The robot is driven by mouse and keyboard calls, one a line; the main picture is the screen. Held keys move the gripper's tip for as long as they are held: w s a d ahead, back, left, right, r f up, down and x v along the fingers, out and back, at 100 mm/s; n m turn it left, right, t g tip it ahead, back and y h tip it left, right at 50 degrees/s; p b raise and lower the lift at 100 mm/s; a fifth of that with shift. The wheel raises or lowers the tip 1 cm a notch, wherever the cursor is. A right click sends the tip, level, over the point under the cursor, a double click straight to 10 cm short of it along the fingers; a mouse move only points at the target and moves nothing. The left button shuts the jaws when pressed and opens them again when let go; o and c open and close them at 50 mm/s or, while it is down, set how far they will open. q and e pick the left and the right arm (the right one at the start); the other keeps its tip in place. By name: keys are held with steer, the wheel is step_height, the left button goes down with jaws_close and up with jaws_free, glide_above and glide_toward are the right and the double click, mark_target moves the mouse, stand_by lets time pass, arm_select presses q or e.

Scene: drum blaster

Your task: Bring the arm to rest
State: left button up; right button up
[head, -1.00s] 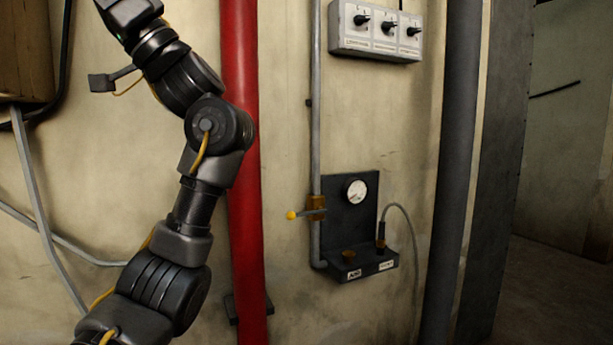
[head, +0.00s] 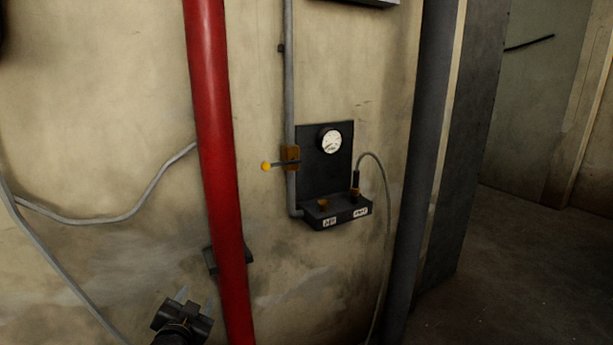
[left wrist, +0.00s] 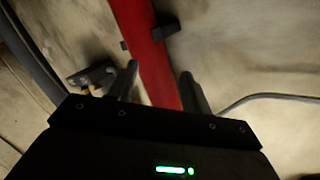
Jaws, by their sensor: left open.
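My left gripper (head: 195,297) is low in the head view, left of the red pipe's lower end, with its fingers pointing up. In the left wrist view its two fingers (left wrist: 158,85) stand apart, open, with nothing held between them. The red pipe (left wrist: 138,45) shows beyond and between the fingers there. The rest of the left arm is mostly below the head view's edge. My right gripper is not in view.
The red pipe (head: 212,120) runs down the wall. Right of it are a black panel (head: 312,165) with a gauge (head: 330,140), a yellow-knobbed lever (head: 268,166) and a hose (head: 386,200). A dark grey pipe (head: 425,130) stands farther right. Open floor (head: 500,270) lies at the right.

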arm_select(q)
steer(key=s+d+f+n+g+h, duration=0.15)
steer(key=s+f+g, duration=0.45)
steer(key=s+f, duration=0.9)
steer(key=s+f+n+g, duration=0.1)
steer(key=s+f+g, duration=0.25)
steer(key=s, duration=0.75)
steer(key=s+f+n+g, duration=0.1)
steer(key=s+f+g, duration=0.25)
steer(key=s, duration=0.65)
step_height(320, 180, down, 27)
steer(key=s, duration=0.2)
steer(key=s+a+f+g, duration=0.2)
steer(key=s+a+f, duration=0.1)
steer(key=s+f, duration=1.1)
steer(key=shift+s+a+f, duration=0.3)
steer(key=shift+s+a, duration=0.05)
steer(key=shift+s, duration=0.4)
